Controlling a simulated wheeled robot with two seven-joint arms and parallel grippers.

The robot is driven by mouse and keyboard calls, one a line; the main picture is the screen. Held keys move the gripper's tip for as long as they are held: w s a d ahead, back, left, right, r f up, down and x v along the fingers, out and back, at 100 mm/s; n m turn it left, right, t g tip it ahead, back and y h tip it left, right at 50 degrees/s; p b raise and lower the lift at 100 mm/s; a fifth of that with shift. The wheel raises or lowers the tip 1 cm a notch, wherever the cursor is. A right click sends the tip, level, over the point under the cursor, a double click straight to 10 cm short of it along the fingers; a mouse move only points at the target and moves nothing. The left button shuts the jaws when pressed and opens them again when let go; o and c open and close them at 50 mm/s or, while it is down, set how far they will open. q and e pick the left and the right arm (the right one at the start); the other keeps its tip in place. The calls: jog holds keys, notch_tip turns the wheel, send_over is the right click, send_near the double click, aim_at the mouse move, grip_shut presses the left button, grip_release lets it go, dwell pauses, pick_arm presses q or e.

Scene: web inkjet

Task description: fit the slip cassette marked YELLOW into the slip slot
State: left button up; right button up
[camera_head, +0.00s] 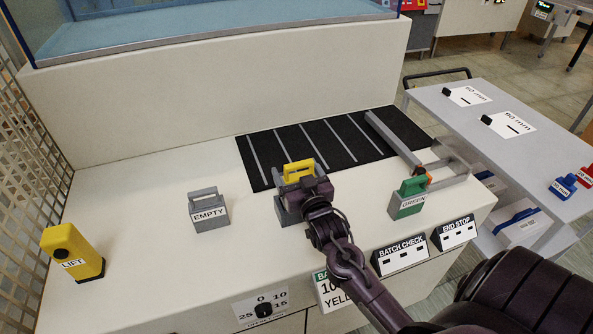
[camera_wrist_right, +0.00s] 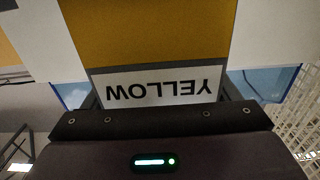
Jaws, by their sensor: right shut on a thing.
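The yellow cassette (camera_head: 298,171) has a handle and is partly hidden behind my right gripper. Its YELLOW label faces the right wrist camera and reads upside down there (camera_wrist_right: 158,86). My right gripper (camera_head: 304,190) is shut on it, over the front edge of the black striped mat. A grey block (camera_head: 287,212) shows just below the gripper; it may be the slip slot, but the gripper hides its top and I cannot tell whether the cassette touches it. My left gripper is not in view.
A grey EMPTY cassette (camera_head: 209,212) stands left and a green GREEN cassette (camera_head: 407,200) right, by a grey rail (camera_head: 395,140). A yellow LIFT box (camera_head: 72,253) stands far left. BATCH CHECK (camera_head: 401,255) and END STOP (camera_head: 454,232) panels line the front. The counter between EMPTY and LIFT is clear.

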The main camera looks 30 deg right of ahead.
aim_at(296, 181)
jog(key=shift+f+b, duration=0.95)
jog(key=shift+f, duration=0.7)
jog(key=o, duration=1.1)
jog(key=shift+f, duration=0.15)
jog(key=b+v, duration=0.1)
jog(key=v, duration=0.6)
jog(key=shift+s, duration=0.4)
jog(key=shift+a, duration=0.1)
